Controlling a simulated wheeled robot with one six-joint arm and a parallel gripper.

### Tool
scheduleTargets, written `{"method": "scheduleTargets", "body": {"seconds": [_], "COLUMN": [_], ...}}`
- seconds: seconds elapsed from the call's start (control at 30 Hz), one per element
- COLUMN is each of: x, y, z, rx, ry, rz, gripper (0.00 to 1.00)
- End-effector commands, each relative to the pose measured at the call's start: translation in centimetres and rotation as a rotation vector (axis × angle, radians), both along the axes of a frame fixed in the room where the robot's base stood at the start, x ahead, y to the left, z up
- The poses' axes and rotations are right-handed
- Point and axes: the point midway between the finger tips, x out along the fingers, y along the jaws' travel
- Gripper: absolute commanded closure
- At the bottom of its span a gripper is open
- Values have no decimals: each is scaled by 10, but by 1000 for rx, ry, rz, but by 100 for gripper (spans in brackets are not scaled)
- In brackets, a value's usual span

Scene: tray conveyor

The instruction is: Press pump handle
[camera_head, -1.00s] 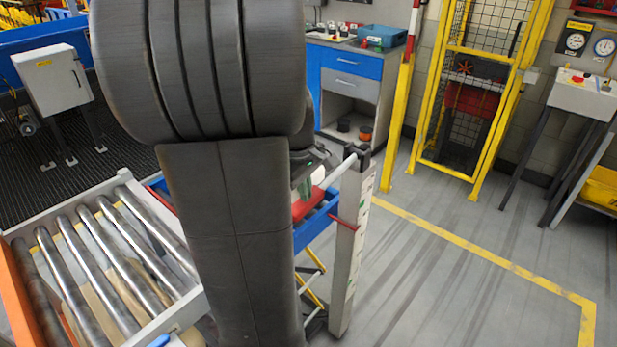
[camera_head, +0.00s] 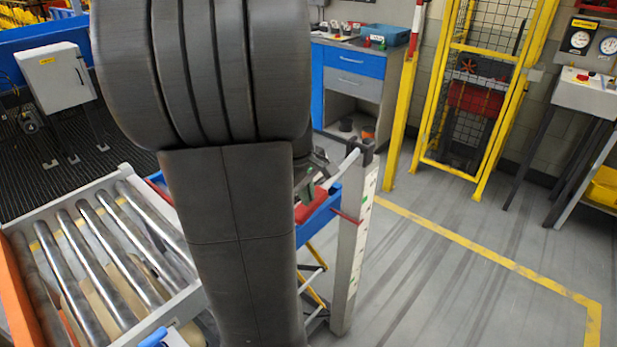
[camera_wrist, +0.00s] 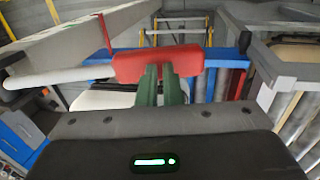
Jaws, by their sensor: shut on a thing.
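The pump handle is a red grip (camera_wrist: 158,64) on the end of a white bar (camera_wrist: 65,76). In the wrist view my gripper (camera_wrist: 160,72) has its two dark green fingers closed on the middle of the red grip. In the head view my own arm hides much of this spot. There a part of my gripper (camera_head: 312,188) shows just above a red piece (camera_head: 309,211), beside a grey-white post (camera_head: 352,235). The handle's full length and tilt are hard to tell in the head view.
A blue lift frame (camera_head: 322,216) with yellow crossed legs stands behind my arm. A roller conveyor (camera_head: 110,255) lies at left. A blue and grey cabinet (camera_head: 352,82) stands behind. Yellow-lined floor (camera_head: 470,260) at right is clear.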

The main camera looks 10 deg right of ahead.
Motion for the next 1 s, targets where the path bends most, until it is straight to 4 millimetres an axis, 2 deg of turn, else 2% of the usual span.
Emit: {"method": "scheduleTargets", "body": {"seconds": [0.27, 0.4, 0.6, 0.8, 1.0], "x": [3, -2, -8, -11, -12], "y": [7, 15, 23, 26, 26], "z": [46, 79, 115, 131, 133], "rx": [-4, -5, -6, -7, -7], "ry": [-14, -17, -17, -16, -15], "rz": [3, 4, 4, 3, 3], "gripper": [100, 100, 100, 100, 100]}}
